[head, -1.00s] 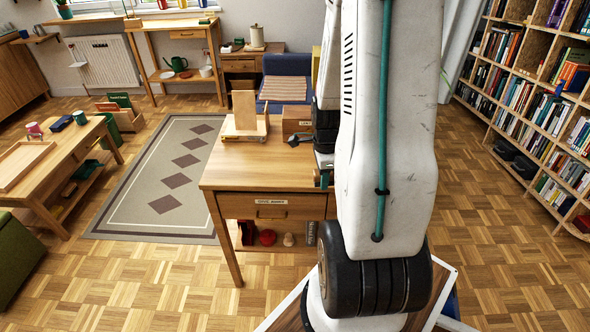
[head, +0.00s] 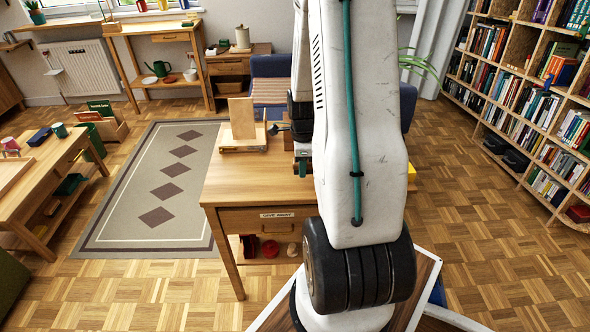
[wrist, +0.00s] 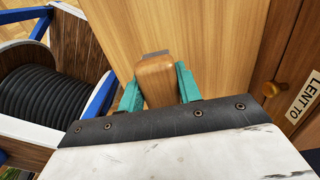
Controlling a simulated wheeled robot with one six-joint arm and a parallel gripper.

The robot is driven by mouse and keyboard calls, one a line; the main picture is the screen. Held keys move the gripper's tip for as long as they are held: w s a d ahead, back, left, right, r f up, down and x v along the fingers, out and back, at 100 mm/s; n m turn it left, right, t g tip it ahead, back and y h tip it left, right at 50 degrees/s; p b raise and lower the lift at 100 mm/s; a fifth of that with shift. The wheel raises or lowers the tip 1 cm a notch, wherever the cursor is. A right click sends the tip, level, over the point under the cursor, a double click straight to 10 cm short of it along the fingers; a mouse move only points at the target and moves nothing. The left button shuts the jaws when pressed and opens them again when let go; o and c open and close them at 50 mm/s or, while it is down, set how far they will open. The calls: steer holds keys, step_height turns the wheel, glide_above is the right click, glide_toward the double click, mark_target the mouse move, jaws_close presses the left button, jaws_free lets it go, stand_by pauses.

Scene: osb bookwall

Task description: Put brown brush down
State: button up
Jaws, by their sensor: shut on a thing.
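In the wrist view the brown brush (wrist: 156,82) shows as a rounded brown wooden block with a dark grey end. It sits between the two teal fingers of my gripper (wrist: 158,78), which is shut on it. A wooden surface lies behind the brush; whether the brush touches it I cannot tell. In the head view my arm covers the brush, and only a bit of teal of my gripper (head: 302,166) shows over the right part of the wooden desk (head: 245,184).
An upright wooden board on a base (head: 242,125) stands at the desk's back. The desk's left front top is clear. A drawer reads "GIVE AWAY" (head: 270,220); a knobbed front in the wrist view reads "LENT TO" (wrist: 303,97). A bookshelf (head: 530,110) stands right.

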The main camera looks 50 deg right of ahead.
steer(key=f, duration=0.3)
steer(key=shift+w+a+f, duration=0.1)
steer(key=shift+w+f, duration=0.15)
steer(key=shift+w, duration=0.15)
steer(key=shift+s+f, duration=0.1)
